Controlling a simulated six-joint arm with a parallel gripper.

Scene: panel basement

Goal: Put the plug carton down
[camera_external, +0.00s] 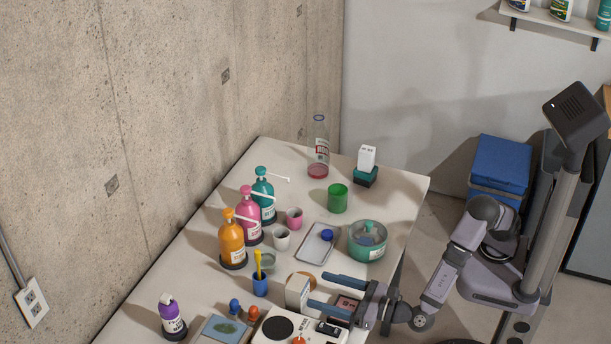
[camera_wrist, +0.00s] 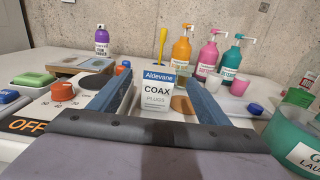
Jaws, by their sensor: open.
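The plug carton (camera_external: 293,294) is a small white box standing upright on the table, in front of a round cork-coloured disc (camera_external: 305,276). In the wrist view the carton (camera_wrist: 157,93) shows a blue "Aldevane" band and the words "COAX PLUGS"; its lower end is hidden by my gripper's body. My gripper (camera_external: 316,290) is open, its two blue fingers pointing at the carton. In the wrist view, the fingers (camera_wrist: 160,79) lie one on each side of the carton, with a gap visible on both sides.
A white device with a black dial (camera_external: 278,328) and a red knob (camera_wrist: 65,93) is close on one side. A blue cup (camera_external: 260,286) stands behind the carton. Pump bottles (camera_external: 232,243), a tray (camera_external: 317,243) and a green pot (camera_external: 367,244) stand further back.

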